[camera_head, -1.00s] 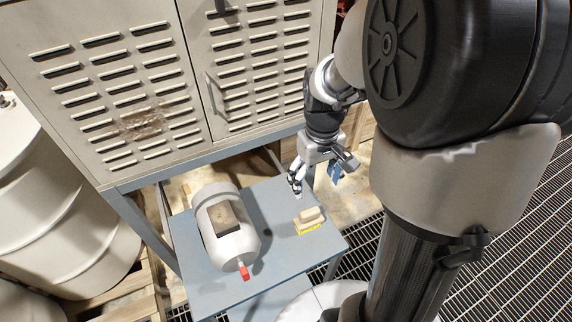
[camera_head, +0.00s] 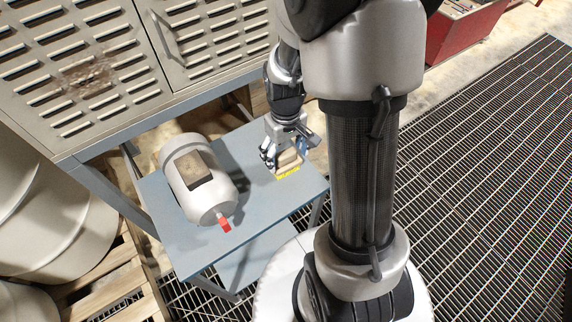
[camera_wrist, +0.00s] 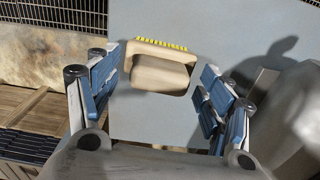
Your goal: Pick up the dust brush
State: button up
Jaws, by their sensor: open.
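The dust brush has a tan block body with a handle and a row of yellow bristles. In the wrist view the brush (camera_wrist: 160,72) lies on the blue-grey table (camera_wrist: 190,22), its bristles toward the top of the picture. My gripper (camera_wrist: 158,98) is open, with one blue-padded finger on each side of the brush and gaps between. In the head view the brush (camera_head: 288,166) is on the right part of the table (camera_head: 190,262), partly hidden by my gripper (camera_head: 272,158), which is right over it.
A white cylindrical motor (camera_head: 198,182) with a red-tipped shaft lies on the table left of the brush. A louvred metal cabinet (camera_head: 110,60) stands behind. White drums (camera_head: 40,190) and a wooden pallet (camera_head: 110,275) are at the left. Floor grating (camera_head: 480,190) lies open at the right.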

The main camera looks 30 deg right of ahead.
jog(key=shift+f, duration=0.65)
jog(key=shift+r, duration=0.1)
jog(key=shift+c, duration=0.3)
jog(key=c, duration=1.1)
jog(key=shift+r, duration=0.1)
jog(key=shift+c, duration=0.2)
notch_tip(320, 180, up, 20)
jog(key=p, duration=0.6)
jog(key=shift+p, duration=0.4)
